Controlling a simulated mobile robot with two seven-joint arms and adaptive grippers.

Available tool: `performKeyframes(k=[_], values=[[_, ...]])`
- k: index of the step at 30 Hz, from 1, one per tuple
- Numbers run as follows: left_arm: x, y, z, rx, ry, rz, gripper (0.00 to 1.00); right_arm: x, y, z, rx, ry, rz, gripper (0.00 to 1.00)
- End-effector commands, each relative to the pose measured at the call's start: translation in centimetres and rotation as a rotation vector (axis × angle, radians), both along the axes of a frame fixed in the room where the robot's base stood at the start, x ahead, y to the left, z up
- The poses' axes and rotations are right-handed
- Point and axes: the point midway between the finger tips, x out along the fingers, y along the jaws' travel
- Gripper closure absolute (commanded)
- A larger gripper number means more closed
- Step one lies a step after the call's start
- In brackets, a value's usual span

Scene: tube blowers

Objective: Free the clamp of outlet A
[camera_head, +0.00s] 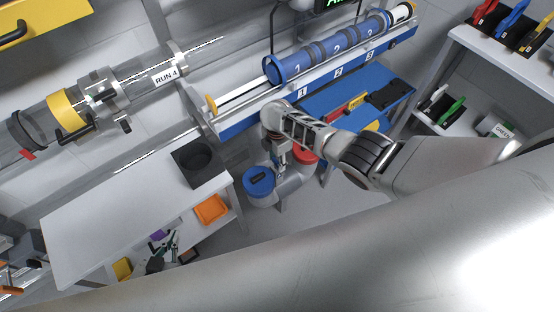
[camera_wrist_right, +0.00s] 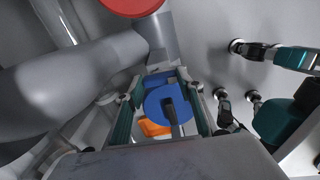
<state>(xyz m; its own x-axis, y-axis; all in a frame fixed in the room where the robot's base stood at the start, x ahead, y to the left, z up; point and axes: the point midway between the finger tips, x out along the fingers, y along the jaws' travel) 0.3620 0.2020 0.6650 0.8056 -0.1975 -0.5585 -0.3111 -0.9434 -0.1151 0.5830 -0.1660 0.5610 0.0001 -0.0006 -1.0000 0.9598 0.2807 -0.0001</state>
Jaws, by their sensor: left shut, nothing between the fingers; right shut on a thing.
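My right gripper (camera_head: 281,157) reaches down beside a blue round lid (camera_head: 258,182) and a red round lid (camera_head: 306,152) on grey pipework (camera_head: 293,187). In the right wrist view its fingers (camera_wrist_right: 164,77) are closed on a small blue part (camera_wrist_right: 156,80). I cannot tell whether that part is the clamp of outlet A; no outlet letter is legible. The blue lid with a dark bar (camera_wrist_right: 168,104) shows between the fingers, and the red lid (camera_wrist_right: 132,4) is at the top.
A white bench (camera_head: 110,225) with a black holder (camera_head: 199,162) stands left, an orange bin (camera_head: 211,209) below. The blue rail (camera_head: 238,124) carries a numbered blue carrier (camera_head: 300,66). A clear tube (camera_head: 140,82) labelled RUN 4 is upper left. Shelves (camera_head: 480,52) with tools stand right.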

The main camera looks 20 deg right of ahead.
Motion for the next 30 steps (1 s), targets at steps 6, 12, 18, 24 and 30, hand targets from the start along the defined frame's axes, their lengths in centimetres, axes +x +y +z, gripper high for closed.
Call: performKeyframes(k=[6, 12, 18, 24, 30], values=[[0.00, -0.02, -0.03, -0.001, 0.000, 0.001, 1.00, -0.17, 0.29, -0.07, 0.005, 0.002, 0.063, 0.84], [-0.01, -0.02, -0.05, -0.001, 0.000, 0.001, 1.00, -0.18, 0.30, -0.07, 0.005, 0.002, 0.081, 0.84], [-0.02, -0.03, -0.07, 0.000, 0.001, 0.001, 1.00, -0.18, 0.31, -0.07, 0.004, 0.003, 0.083, 0.84], [-0.02, -0.02, -0.09, 0.000, 0.001, 0.001, 1.00, -0.17, 0.28, -0.06, 0.005, 0.002, 0.082, 0.46], [-0.03, -0.03, -0.11, 0.000, 0.002, 0.001, 1.00, -0.08, 0.15, -0.02, 0.003, 0.002, 0.080, 0.46]])
